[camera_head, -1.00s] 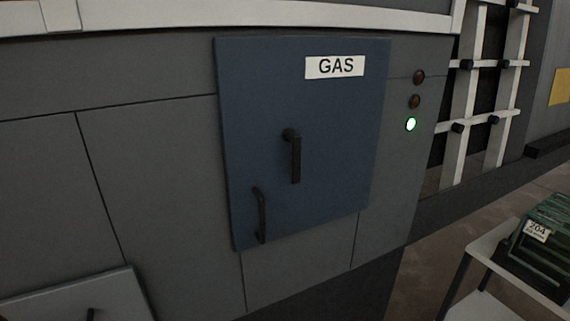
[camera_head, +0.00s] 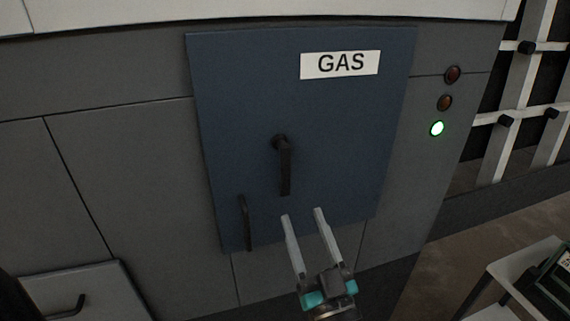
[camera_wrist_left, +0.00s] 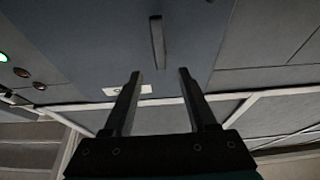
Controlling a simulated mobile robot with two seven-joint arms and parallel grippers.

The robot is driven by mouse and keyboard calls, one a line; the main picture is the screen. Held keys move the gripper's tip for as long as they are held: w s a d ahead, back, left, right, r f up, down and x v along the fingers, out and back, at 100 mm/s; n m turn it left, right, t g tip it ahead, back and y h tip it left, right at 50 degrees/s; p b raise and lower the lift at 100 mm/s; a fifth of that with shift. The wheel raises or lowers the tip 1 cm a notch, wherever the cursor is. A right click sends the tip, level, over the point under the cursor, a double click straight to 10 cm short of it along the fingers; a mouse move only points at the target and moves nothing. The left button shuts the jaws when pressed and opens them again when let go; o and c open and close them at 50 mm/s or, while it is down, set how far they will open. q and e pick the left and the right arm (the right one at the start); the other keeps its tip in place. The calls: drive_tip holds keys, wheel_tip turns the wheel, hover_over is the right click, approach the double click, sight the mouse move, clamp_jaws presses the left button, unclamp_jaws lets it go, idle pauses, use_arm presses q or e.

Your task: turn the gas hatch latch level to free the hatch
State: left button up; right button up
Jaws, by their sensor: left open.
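The blue gas hatch (camera_head: 240,100) is shut flat in the grey panel, with a white GAS label (camera_head: 340,64) near its top. Its black latch lever (camera_head: 284,170) hangs straight down from a pivot at the hatch's middle. A black pull handle (camera_head: 246,222) is at the hatch's lower left. My left gripper (camera_head: 302,214) is open and empty, its fingertips just below and right of the lever's lower end in the head view. In the left wrist view the lever (camera_wrist_left: 157,42) lies beyond the gap between the fingers (camera_wrist_left: 160,74). My right gripper is not in view.
Indicator lamps, the lowest lit green (camera_head: 437,128), are on the panel right of the hatch. A white rack (camera_head: 515,90) stands at the far right. A white cart (camera_head: 520,280) carrying a dark green box is at the lower right. A lower panel with a handle (camera_head: 70,308) is at the lower left.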

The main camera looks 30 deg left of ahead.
sight(286, 169)
use_arm(q)
drive_tip(key=p+x, duration=0.1)
drive_tip(key=x, duration=1.1)
drive_tip(key=shift+w+a+r+p, duration=0.15)
drive_tip(key=shift+w+p, duration=0.15)
drive_tip(key=shift+p, duration=0.1)
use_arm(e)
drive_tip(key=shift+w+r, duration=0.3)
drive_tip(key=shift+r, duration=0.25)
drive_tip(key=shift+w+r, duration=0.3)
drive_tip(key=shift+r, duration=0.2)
use_arm(q)
clamp_jaws()
